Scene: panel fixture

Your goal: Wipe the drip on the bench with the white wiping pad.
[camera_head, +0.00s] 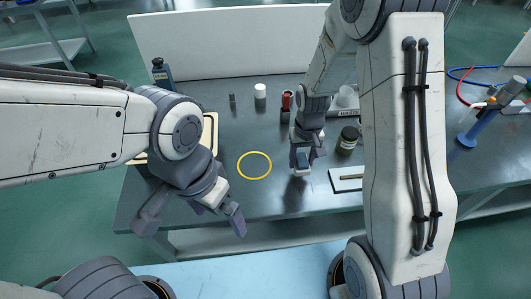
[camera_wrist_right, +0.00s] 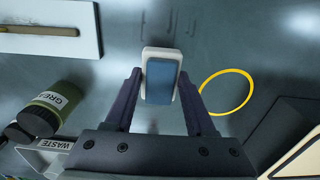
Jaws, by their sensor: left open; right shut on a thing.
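My right gripper (camera_head: 304,165) is shut on the white wiping pad (camera_head: 306,174), low over the bench (camera_head: 235,190). In the right wrist view the pad (camera_wrist_right: 148,52) has a blue back and a white rim, and sits between the two fingers (camera_wrist_right: 160,95). I cannot tell whether it touches the bench. My left gripper (camera_head: 194,220) is open and empty, near the bench's front edge. A yellow ring (camera_head: 241,169) lies flat on the bench, left of the pad in the head view; it also shows in the right wrist view (camera_wrist_right: 205,109). I cannot make out the drip.
A dark grease jar (camera_head: 347,141) and a white plate with a brown stick (camera_head: 345,184) are right of my right gripper. A white panel (camera_head: 225,45) closes the back.

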